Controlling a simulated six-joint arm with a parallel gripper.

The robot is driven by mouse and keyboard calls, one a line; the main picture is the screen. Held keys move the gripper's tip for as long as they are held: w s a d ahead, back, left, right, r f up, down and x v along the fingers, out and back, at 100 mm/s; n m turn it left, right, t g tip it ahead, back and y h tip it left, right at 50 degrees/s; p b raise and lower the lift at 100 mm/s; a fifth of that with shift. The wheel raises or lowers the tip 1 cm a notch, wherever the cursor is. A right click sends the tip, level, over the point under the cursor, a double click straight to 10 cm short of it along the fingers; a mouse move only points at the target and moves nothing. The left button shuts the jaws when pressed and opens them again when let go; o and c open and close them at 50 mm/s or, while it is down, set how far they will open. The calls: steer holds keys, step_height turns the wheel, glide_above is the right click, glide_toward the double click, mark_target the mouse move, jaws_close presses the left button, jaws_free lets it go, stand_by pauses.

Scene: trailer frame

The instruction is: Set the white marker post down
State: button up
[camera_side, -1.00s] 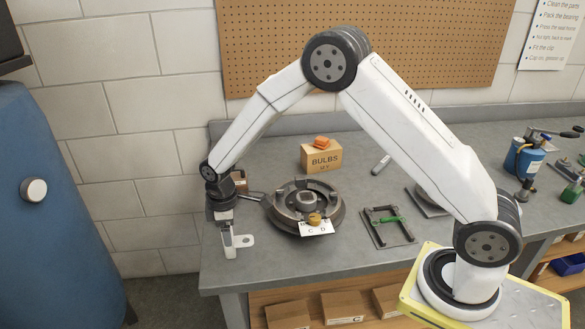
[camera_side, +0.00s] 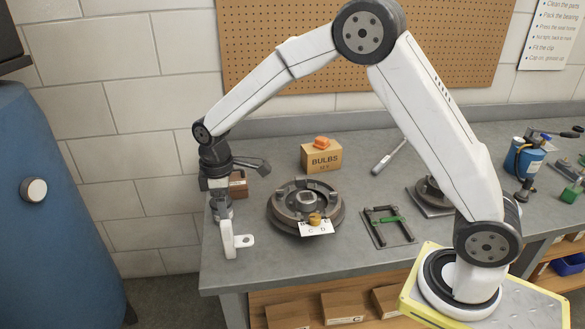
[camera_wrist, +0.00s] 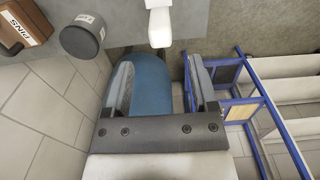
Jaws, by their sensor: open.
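The white post also shows in the wrist view (camera_wrist: 159,24), beyond the fingertips at the top.
A dark grey cylinder (camera_wrist: 83,37) and a PINS box (camera_wrist: 24,24) stand close to the post. A round metal plate assembly (camera_side: 280,212) with a lettered card (camera_side: 316,228) lies to its right. A BULBS box (camera_side: 321,157) is behind. Left of the post the bench ends.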

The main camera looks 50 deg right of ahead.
steer(key=shift+r, duration=1.85)
steer(key=s+d+f+m+t, duration=0.1)
steer(key=s+d+m, duration=0.2)
steer(key=s, duration=0.7)
steer(key=s+d+f+m+t, duration=0.1)
steer(key=s+d+m, duration=0.3)
steer(key=s, duration=0.6)
steer(key=shift+f+m+t, duration=0.3)
steer(key=shift+f+m, duration=0.1)
steer(key=shift+m, duration=0.6)
